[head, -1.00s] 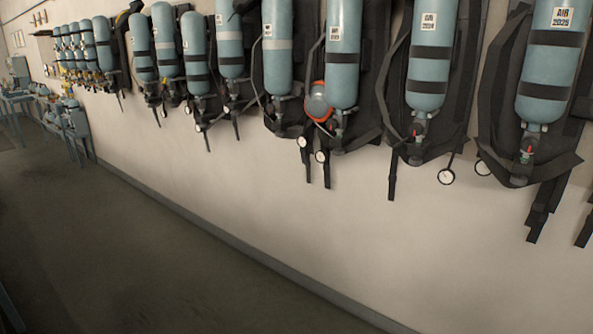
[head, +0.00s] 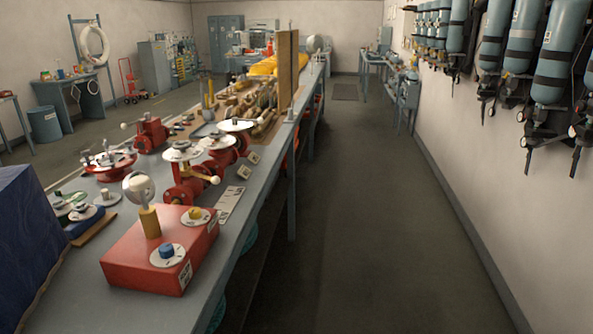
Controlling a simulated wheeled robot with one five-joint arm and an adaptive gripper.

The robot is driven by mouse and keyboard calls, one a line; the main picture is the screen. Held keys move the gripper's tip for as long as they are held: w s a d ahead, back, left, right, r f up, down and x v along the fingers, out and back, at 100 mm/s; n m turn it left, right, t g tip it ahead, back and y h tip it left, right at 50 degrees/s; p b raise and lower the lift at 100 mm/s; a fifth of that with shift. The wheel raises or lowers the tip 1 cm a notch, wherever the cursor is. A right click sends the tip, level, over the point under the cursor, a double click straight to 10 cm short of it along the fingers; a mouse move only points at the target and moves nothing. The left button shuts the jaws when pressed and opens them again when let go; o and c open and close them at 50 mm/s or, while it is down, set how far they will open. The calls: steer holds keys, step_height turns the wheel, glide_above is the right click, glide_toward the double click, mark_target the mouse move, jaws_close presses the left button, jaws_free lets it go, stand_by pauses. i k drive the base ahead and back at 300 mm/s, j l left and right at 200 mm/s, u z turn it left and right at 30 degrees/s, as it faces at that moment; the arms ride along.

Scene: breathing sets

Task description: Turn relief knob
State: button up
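A red box (head: 150,258) stands on the near end of a long grey workbench (head: 262,196) in the head view. On its top are a blue knob (head: 166,251) on a white dial and a yellow knob (head: 195,214) on another white dial. A round clear-and-white piece on a yellow post (head: 150,222) also stands on the box. Labels are too small to read, so I cannot tell which knob is the relief knob. My gripper is not in view.
Red valve units with white discs (head: 185,155) stand behind the box. A dark blue cloth-like block (head: 38,245) is at the left edge. Blue air cylinders (head: 555,50) hang on the right wall. The floor aisle (head: 350,220) between bench and wall is clear.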

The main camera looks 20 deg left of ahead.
mark_target(166, 250)
steer(key=i+u, duration=0.25)
steer(key=u, duration=0.25)
steer(key=i+u, duration=0.25)
steer(key=u, duration=0.2)
steer(key=i+l+u, duration=0.15)
steer(key=u, duration=0.35)
steer(key=i+l+u, duration=0.3)
steer(key=u, duration=0.2)
steer(key=i+l+u, duration=0.1)
steer(key=u, duration=0.4)
steer(key=i+l+u, duration=0.15)
steer(key=u, duration=0.3)
steer(key=i+l+u, duration=0.1)
steer(key=u, duration=0.4)
steer(key=l+u, duration=0.3)
steer(key=u, duration=0.2)
steer(key=i+l+u, duration=0.15)
steer(key=u, duration=0.3)
steer(key=i+l+u, duration=0.1)
steer(key=u, duration=0.35)
steer(key=l+u, duration=0.3)
steer(key=u, duration=0.15)
steer(key=l+u, duration=0.25)
steer(key=u, duration=0.2)
steer(key=i+l+u, duration=0.1)
steer(key=l+u, duration=0.15)
